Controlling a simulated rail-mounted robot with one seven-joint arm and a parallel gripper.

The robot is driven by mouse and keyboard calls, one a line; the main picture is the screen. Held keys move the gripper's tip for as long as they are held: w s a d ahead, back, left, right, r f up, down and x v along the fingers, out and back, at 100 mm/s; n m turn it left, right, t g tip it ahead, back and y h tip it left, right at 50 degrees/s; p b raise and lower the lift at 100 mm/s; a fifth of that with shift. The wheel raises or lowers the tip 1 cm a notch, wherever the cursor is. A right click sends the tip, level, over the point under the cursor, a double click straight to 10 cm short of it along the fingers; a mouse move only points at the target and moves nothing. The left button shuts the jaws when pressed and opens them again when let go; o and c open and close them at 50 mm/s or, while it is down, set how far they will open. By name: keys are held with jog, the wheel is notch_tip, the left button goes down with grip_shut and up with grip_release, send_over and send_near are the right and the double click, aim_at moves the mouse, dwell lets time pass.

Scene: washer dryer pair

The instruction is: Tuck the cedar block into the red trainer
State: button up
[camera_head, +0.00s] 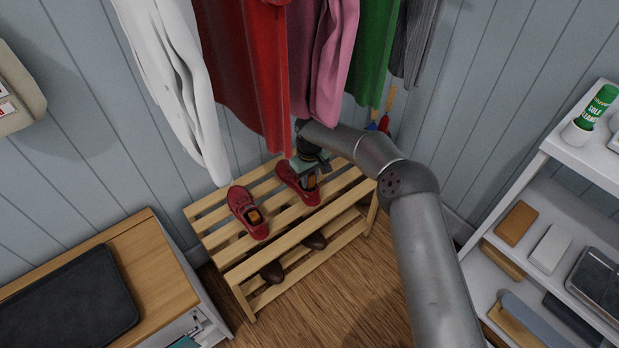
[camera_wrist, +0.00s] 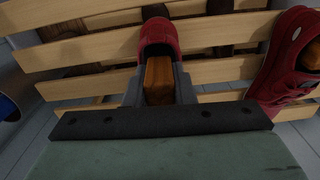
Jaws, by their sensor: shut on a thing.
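Two red trainers stand on the slatted rack in the head view, a left one (camera_head: 246,211) and a right one (camera_head: 298,186). My gripper (camera_wrist: 158,92) is over the right trainer, pointing down. It is shut on the orange-brown cedar block (camera_wrist: 158,78), which shows between the fingers in the wrist view. The block's far end overlaps the opening of the red trainer (camera_wrist: 157,38); how deep it sits is hidden. The other trainer (camera_wrist: 285,70) is at the right edge of the wrist view. In the head view, an orange-brown patch (camera_head: 254,216) shows inside the left trainer.
The wooden rack (camera_head: 235,275) holds dark brown shoes (camera_head: 272,271) on its lower shelf. Hanging clothes (camera_head: 240,70) come down close above the trainers and my arm. A white shelf unit (camera_head: 545,150) stands right, a wooden-topped cabinet (camera_head: 150,260) left.

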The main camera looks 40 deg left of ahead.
jog(key=shift+f, duration=0.35)
jog(key=o, duration=1)
jog(key=shift+r, duration=0.1)
jog(key=shift+r+p, duration=1.8)
jog(key=shift+r, duration=2.7)
